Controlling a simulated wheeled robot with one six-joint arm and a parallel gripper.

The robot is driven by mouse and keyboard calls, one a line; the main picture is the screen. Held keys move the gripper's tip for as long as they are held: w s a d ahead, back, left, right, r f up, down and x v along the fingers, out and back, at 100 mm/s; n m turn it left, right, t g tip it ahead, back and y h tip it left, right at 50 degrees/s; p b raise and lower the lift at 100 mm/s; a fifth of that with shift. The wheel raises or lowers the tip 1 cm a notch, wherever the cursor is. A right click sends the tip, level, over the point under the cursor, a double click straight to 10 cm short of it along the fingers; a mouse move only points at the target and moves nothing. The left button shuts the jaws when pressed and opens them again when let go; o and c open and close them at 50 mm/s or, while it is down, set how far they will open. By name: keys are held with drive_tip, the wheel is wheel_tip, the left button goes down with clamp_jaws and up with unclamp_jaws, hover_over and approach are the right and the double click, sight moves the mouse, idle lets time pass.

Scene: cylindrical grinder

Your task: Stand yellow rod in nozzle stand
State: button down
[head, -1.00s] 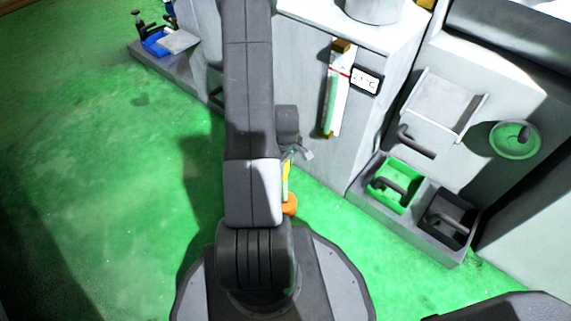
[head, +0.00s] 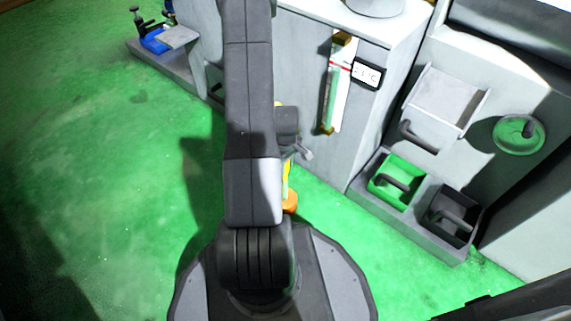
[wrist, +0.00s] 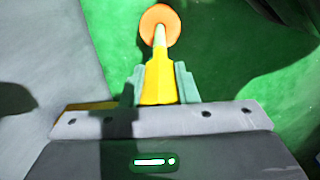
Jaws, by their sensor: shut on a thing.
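The yellow rod (wrist: 160,78) sticks out from between the fingers of my gripper (wrist: 160,88) in the wrist view. It narrows to a pale neck and ends in a round orange piece over the green floor. My gripper is shut on it. In the head view my arm hides most of the gripper. A strip of the yellow rod (head: 286,178) shows beside the arm, with the orange end low down. I cannot clearly identify the nozzle stand; a blue fixture (head: 153,42) stands on a grey ledge at the upper left.
A thermometer display (head: 368,74) and a long gauge (head: 330,95) are on the grey machine face. A green bin (head: 388,196) and a dark bin (head: 455,225) stand at the right. A green round handwheel (head: 519,135) is beyond. The left floor is open.

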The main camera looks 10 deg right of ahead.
drive_tip(key=shift+f, duration=1.05)
drive_tip(key=c, duration=1.1)
unclamp_jaws()
drive_tip(key=shift+o, duration=0.2)
wheel_tip(320, 180, up, 14)
drive_tip(key=p, duration=0.5)
drive_tip(key=shift+f+p, duration=0.1)
drive_tip(key=shift+p, duration=0.25)
wheel_tip(320, 180, down, 14)
drive_tip(key=b, duration=0.6)
drive_tip(key=shift+r, duration=0.55)
